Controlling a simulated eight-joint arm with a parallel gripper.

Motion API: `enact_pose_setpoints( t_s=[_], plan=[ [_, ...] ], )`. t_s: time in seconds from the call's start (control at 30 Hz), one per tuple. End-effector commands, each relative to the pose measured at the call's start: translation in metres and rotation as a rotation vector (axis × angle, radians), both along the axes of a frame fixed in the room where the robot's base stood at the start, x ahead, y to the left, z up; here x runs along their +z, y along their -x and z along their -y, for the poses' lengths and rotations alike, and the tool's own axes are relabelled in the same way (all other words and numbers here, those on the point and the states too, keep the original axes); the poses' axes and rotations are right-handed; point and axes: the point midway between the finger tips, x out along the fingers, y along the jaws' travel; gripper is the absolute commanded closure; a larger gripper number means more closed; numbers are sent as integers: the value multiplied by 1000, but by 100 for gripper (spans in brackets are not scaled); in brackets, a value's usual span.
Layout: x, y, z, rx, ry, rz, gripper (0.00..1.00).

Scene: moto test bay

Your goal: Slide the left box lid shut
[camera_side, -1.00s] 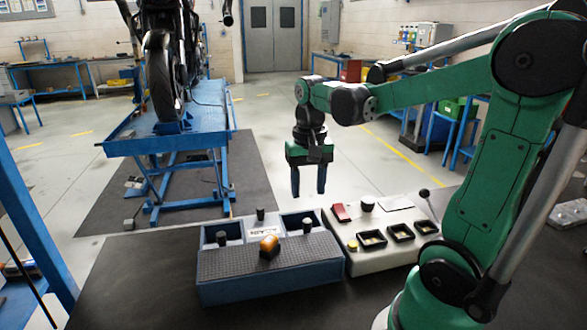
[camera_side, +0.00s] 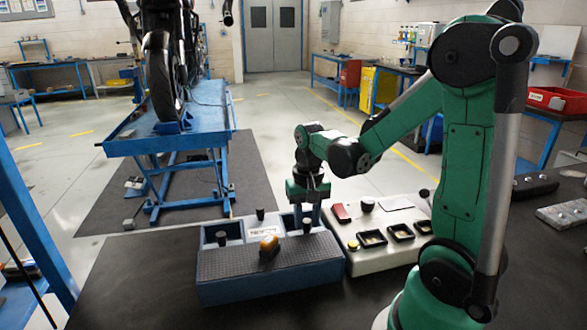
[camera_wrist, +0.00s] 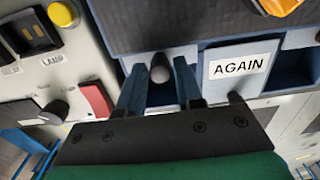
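The blue box (camera_side: 270,285) stands on the dark bench, with a ribbed dark front top and a row of recesses behind it. Black knobs stand at its left recess (camera_side: 221,238), at the middle (camera_side: 260,214) and at the right recess (camera_side: 307,225). A white AGAIN plate (camera_wrist: 237,67) lies in the middle section. My gripper (camera_side: 308,211) is low over the right recess. In the wrist view, its open fingers (camera_wrist: 159,72) stand on either side of that recess's dark knob (camera_wrist: 160,67), with gaps visible. I cannot tell whether they reach its height.
An orange-yellow piece (camera_side: 269,245) sits on the box's ribbed top. A pale control panel (camera_side: 375,255) with a red part (camera_side: 341,212), black knob and framed switches stands close on the right. A motorcycle lift (camera_side: 165,145) is behind. The bench left of the box is clear.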

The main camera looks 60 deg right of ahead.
Motion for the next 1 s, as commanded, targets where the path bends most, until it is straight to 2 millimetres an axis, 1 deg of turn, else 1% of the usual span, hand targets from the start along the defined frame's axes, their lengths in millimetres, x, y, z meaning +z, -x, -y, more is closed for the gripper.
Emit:
enact_pose_setpoints(
  t_s=[0.03, 0.07, 0.1, 0.33, 1.0],
  plan=[
    [0, 0, 0, 0, 0, 0, 87],
    [0, 0, 0, 0, 0, 0, 95],
    [0, 0, 0, 0, 0, 0, 100],
    [0, -4, 4, -1, 0, 0, 100],
    [0, -41, 41, 0, 0, 0, 100]
  ],
)
